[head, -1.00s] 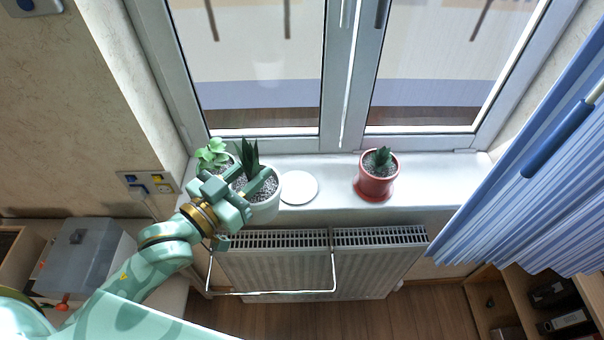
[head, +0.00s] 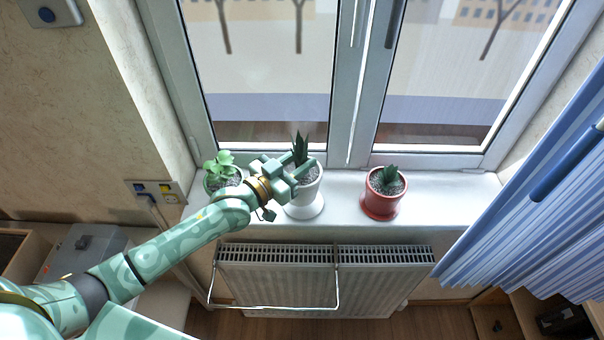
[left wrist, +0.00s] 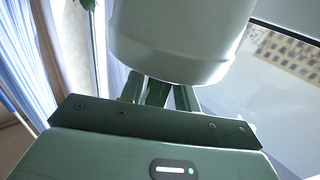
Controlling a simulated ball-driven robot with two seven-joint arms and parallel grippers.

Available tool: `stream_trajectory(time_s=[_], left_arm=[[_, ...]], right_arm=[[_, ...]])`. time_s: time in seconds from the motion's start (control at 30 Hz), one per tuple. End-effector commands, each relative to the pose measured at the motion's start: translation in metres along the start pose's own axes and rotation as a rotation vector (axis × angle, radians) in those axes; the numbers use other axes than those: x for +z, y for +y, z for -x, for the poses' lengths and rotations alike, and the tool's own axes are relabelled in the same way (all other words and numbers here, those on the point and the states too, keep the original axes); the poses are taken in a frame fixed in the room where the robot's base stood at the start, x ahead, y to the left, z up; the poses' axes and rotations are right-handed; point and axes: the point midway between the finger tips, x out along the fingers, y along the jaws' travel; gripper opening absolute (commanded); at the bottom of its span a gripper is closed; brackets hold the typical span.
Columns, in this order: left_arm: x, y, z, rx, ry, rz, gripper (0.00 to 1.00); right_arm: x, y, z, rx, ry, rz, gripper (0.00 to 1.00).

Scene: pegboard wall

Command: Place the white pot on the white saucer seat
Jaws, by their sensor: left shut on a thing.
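The white pot (head: 306,194), with a dark spiky plant in grey gravel, is in my left gripper (head: 302,169), whose fingers are shut on its upper part. The pot looks upright and is over the white saucer (head: 304,215), which shows only as a rim around the pot's base. I cannot tell whether pot and saucer touch. In the left wrist view the white pot (left wrist: 182,42) fills the top middle, in front of the gripper fingers (left wrist: 158,92). My right gripper is not in view.
A red pot (head: 382,201) stands on its saucer to the right on the sill. A green pot (head: 212,183) with a leafy plant stands at the left. The sill between white and red pots is clear. The window is behind, a radiator (head: 320,280) below, a blue curtain (head: 530,215) at right.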

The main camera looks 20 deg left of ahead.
Motion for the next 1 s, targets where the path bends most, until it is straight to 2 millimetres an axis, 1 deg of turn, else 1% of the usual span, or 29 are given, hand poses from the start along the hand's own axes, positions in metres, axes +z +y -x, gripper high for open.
stream_trajectory(time_s=[0.07, 0.17, 0.3, 0.33, 0.57, 0.7, 0.73, 0.8, 1.0], left_arm=[[0.001, 0.0, -0.004, 0.0, 0.006, 0.001, 0.0], [0.01, 0.001, -0.009, 0.001, 0.006, 0.001, 0.0], [0.033, 0.001, -0.008, 0.0, 0.003, 0.002, 0.0], [0.036, 0.001, -0.008, 0.0, 0.003, 0.002, 0.0], [0.036, 0.001, -0.007, 0.0, 0.006, 0.001, 0.0], [0.039, 0.001, -0.007, 0.0, 0.006, 0.002, 0.0], [0.041, 0.001, -0.007, 0.0, 0.001, 0.001, 0.37], [0.04, 0.001, -0.007, 0.0, 0.001, 0.001, 0.54], [0.04, 0.001, -0.007, 0.0, 0.001, 0.001, 0.54]], right_arm=[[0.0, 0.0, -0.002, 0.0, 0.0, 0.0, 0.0], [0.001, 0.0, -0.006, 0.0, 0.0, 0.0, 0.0], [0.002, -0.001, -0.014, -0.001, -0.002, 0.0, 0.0], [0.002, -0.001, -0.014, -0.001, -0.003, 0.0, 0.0], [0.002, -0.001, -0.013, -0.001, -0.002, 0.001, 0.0], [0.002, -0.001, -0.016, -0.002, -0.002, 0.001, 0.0], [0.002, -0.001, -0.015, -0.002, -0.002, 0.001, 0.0], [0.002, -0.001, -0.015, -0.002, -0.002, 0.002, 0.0], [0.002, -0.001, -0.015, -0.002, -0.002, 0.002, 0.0]])
